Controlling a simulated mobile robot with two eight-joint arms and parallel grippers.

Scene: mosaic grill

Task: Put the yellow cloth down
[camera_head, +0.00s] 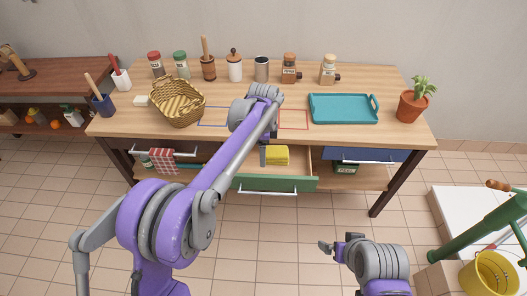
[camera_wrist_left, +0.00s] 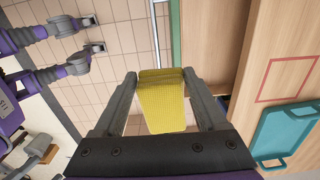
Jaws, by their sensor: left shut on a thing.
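The folded yellow cloth (camera_wrist_left: 163,105) is between the two fingers of my left gripper (camera_wrist_left: 160,74), which is shut on it. In the head view the cloth (camera_head: 277,155) shows just right of my left gripper (camera_head: 264,156), at the open drawer with the green front (camera_head: 290,184). The arm hides part of the drawer. I cannot tell whether the cloth touches the drawer floor. My right gripper (camera_head: 327,246) is low in front of the table, away from the cloth; its jaw opening is unclear.
The wooden table (camera_head: 335,138) holds a wicker basket (camera_head: 178,104), a teal tray (camera_head: 343,109), a potted plant (camera_head: 412,105) and several jars along the back. A yellow bucket (camera_head: 489,274) is at lower right.

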